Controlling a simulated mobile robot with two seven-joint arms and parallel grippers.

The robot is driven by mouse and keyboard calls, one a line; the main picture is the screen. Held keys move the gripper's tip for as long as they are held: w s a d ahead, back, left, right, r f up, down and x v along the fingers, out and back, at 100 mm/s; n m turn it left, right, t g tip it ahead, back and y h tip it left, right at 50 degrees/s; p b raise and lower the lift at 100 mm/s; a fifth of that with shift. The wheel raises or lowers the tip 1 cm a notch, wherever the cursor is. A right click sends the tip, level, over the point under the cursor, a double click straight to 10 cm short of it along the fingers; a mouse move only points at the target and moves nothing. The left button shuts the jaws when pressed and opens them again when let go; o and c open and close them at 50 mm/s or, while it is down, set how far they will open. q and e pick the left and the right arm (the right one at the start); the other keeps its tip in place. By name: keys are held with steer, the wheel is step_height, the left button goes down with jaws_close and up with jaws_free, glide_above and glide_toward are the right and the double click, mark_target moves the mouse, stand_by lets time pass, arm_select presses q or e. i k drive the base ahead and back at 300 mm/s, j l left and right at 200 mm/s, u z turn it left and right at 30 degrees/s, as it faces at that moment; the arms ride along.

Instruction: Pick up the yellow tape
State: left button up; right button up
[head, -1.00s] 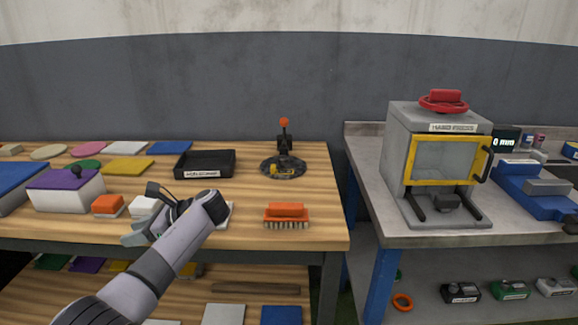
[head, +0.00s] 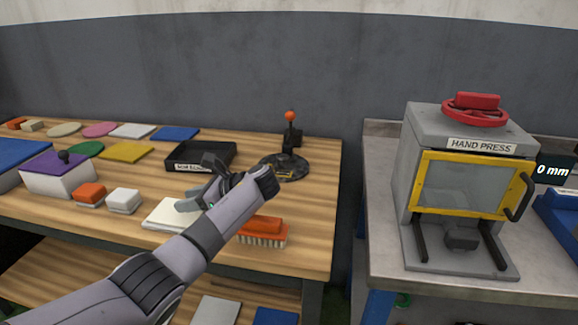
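A black lever with an orange knob (head: 290,116) stands at the turntable's back. My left gripper (head: 199,184) is left of the turntable, above the table, its fingers spread and pointing left. Nothing shows between them. My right gripper is out of view.
A labelled black tray (head: 205,150) is behind the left gripper. An orange brush (head: 263,232) lies near the front edge. Coloured plates and boxes, including a purple-lidded box (head: 55,172), fill the left. A hand press (head: 462,180) stands on the grey bench at right.

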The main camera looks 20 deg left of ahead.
mark_target(281, 173)
steer(key=i+l, duration=0.8)
steer(key=l, duration=0.15)
